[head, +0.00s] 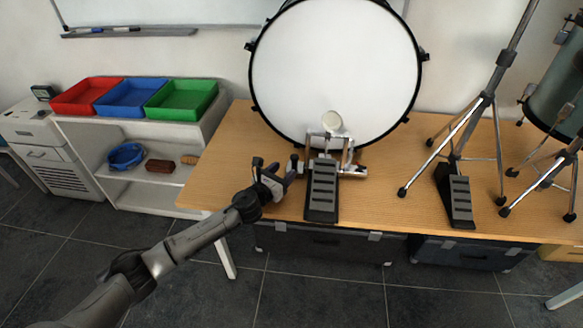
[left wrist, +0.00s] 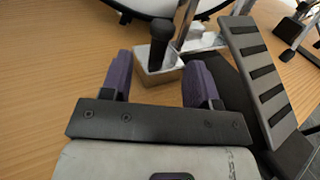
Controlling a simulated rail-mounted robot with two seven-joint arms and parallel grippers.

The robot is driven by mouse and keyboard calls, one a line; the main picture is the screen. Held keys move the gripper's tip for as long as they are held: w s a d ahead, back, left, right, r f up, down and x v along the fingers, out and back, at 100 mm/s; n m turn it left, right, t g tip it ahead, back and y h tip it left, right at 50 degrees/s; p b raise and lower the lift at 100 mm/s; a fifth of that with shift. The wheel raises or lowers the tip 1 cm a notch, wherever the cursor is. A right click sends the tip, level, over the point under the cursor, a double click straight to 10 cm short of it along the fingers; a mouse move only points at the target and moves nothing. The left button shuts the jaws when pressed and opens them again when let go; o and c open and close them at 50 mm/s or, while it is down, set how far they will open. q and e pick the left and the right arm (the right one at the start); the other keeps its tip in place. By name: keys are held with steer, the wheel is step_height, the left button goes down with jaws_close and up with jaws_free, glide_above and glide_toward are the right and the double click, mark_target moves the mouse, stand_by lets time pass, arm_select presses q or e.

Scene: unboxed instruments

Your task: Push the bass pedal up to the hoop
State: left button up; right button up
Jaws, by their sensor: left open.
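The bass drum (head: 335,75) stands on the table with its white head facing me and a black hoop (head: 256,100) around it. The bass pedal (head: 322,190) stands in front of the drum's lower edge, its black ribbed footboard pointing towards me and its round white beater (head: 332,122) in front of the drum head. Whether the pedal touches the hoop I cannot tell. My left gripper (head: 285,172) is just left of the pedal. In the left wrist view its two purple-padded fingers (left wrist: 160,82) are open, with a black knob on the pedal frame (left wrist: 162,40) just ahead between them. The footboard (left wrist: 262,75) is to their right. My right gripper is not in view.
A second pedal (head: 460,198) and a metal stand (head: 480,110) are to the right on the wooden table (head: 395,210). A shelf (head: 140,185) with red, blue and green trays is at the left. Dark cases stand under the table.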

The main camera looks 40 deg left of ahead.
mark_target(293, 163)
arm_select(q)
steer(key=shift+w+a+b, duration=0.15)
steer(key=shift+w+b, duration=0.65)
steer(key=shift+w, duration=1.7)
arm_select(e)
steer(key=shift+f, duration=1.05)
arm_select(q)
steer(key=shift+c, duration=0.3)
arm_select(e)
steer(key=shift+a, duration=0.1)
